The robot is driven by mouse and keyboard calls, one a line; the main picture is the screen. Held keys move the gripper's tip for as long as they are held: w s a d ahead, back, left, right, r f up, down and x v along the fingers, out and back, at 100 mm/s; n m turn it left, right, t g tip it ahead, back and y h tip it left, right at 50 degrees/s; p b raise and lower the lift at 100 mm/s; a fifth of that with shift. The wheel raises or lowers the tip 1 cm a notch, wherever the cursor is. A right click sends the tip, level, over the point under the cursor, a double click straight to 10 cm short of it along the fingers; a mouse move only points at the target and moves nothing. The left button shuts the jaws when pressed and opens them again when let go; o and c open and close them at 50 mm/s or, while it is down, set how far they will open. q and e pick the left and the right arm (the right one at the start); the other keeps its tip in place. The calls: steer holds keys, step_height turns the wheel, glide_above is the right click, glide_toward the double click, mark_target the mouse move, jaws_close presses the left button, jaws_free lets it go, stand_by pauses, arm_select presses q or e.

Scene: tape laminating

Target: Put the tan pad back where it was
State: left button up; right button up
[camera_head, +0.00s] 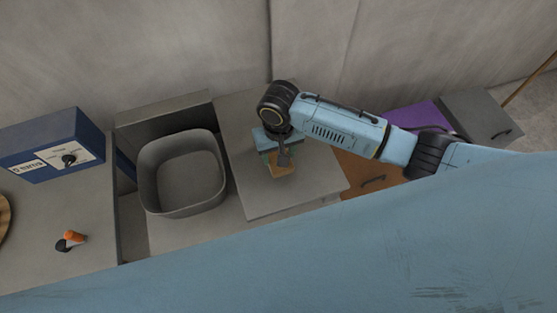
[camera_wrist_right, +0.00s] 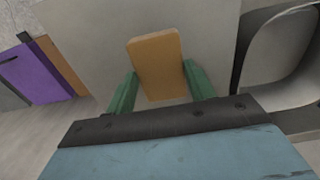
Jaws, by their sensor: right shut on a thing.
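The tan pad (camera_wrist_right: 158,66) is a flat rounded rectangle between the two green fingers of my right gripper (camera_wrist_right: 160,90) in the right wrist view. The fingers are shut on its sides near its lower end. In the head view the right gripper (camera_head: 278,158) points down over the grey counter board, and the pad (camera_head: 281,170) shows just below and beside it. Whether the pad touches the board is unclear. The left gripper is not in view.
A grey basin (camera_head: 180,172) stands left of the grey board (camera_head: 262,203). A blue box with a knob (camera_head: 50,148) and an orange-and-black object (camera_head: 71,240) are farther left. A purple panel (camera_head: 424,119) and orange drawer (camera_head: 366,174) are at right. The board's front is clear.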

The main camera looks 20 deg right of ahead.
steer(key=shift+o, duration=0.2)
step_height(320, 180, down, 4)
steer(key=shift+f, duration=0.1)
steer(key=o, duration=0.8)
steer(key=shift+o, duration=0.2)
step_height(320, 180, up, 12)
steer(key=p, duration=0.1)
steer(key=shift+a, duration=0.1)
